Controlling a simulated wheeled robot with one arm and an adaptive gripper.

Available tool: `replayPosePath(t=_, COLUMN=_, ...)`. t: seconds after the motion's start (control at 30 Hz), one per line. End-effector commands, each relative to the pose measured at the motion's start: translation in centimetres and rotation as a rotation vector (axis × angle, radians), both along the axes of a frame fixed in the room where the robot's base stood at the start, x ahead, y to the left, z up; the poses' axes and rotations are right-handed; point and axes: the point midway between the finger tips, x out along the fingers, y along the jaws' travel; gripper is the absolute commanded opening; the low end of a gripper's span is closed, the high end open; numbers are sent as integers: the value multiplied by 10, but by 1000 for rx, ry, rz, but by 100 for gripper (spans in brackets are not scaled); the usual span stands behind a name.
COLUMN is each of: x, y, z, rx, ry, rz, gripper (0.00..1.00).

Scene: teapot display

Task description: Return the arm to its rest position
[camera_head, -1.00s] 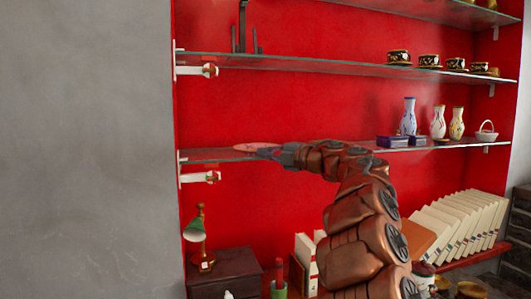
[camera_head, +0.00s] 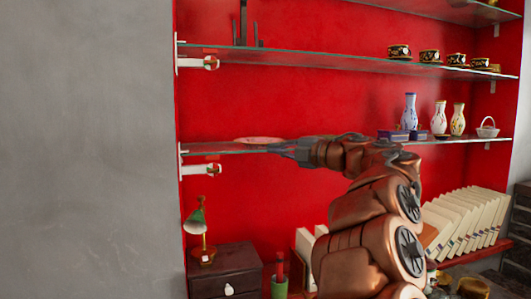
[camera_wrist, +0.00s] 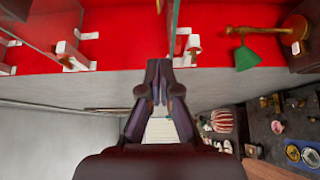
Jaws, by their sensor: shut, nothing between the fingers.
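My gripper (camera_head: 277,149) is at the left part of the middle glass shelf (camera_head: 340,147) in the head view, with my copper-coloured arm reaching in from the lower right. It is shut and empty. In the wrist view its two dark fingers (camera_wrist: 158,66) come together at the tips. Whether the fingers touch the plate or shelf edge cannot be told.
Black-and-gold cups (camera_head: 399,51) are on the shelf above. A green lamp (camera_head: 197,222), a dark chest (camera_head: 224,270) and books (camera_head: 470,220) are below. A grey wall (camera_head: 85,150) fills the left.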

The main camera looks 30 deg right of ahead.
Motion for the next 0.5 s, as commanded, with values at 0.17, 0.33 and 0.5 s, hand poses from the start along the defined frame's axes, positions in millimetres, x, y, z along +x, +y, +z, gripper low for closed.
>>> replayPosePath(t=0.17, x=-27, y=-13, z=-2, rx=1, ry=0, rz=-4, gripper=0)
replayPosePath(t=0.33, x=-37, y=-17, z=-1, rx=2, ry=1, rz=-2, gripper=0)
replayPosePath(t=0.5, x=-36, y=-17, z=2, rx=7, ry=-8, rz=-11, gripper=0)
